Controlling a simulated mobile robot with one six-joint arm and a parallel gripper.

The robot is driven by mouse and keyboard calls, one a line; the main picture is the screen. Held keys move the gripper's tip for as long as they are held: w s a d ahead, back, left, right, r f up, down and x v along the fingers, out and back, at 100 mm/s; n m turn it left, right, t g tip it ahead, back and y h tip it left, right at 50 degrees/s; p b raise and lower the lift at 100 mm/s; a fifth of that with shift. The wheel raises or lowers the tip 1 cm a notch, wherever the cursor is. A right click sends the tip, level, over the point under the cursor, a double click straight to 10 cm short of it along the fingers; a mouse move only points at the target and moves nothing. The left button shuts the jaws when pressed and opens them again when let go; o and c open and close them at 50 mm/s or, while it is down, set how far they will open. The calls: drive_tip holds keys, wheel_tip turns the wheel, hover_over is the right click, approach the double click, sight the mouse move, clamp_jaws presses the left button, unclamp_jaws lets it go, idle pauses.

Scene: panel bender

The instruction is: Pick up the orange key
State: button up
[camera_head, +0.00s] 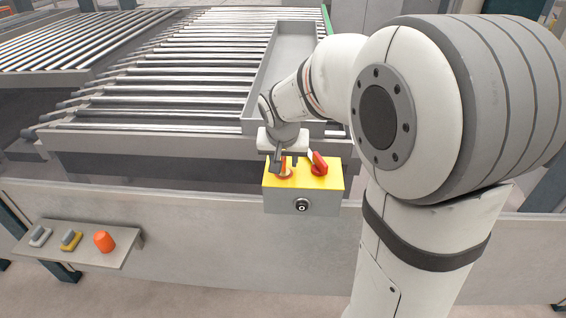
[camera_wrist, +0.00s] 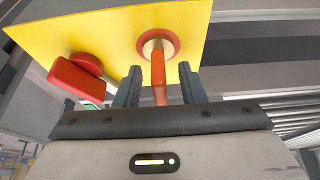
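The orange key (camera_wrist: 158,75) stands in a round orange and brass lock (camera_wrist: 171,41) on the yellow top face of a control box (camera_wrist: 105,30). My gripper (camera_wrist: 160,86) is open, with one finger on each side of the key and a visible gap on both sides. In the head view my gripper (camera_head: 285,164) is at the left part of the yellow-topped box (camera_head: 334,181) and hides most of the key; a bit of orange (camera_head: 285,173) shows by the fingers.
A red rotary switch (camera_head: 319,163) sits right of my gripper on the box; it also shows in the wrist view (camera_wrist: 78,80). A small shelf (camera_head: 85,256) at the left holds a grey item (camera_head: 40,236), a yellow item (camera_head: 70,240) and an orange item (camera_head: 103,241). Roller conveyors (camera_head: 180,70) lie behind.

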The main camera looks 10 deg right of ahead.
drive_tip(key=shift+c, duration=0.6)
clamp_jaws()
wheel_tip(320, 180, up, 10)
drive_tip(key=shift+r+b, duration=0.1)
drive_tip(key=shift+b, duration=0.3)
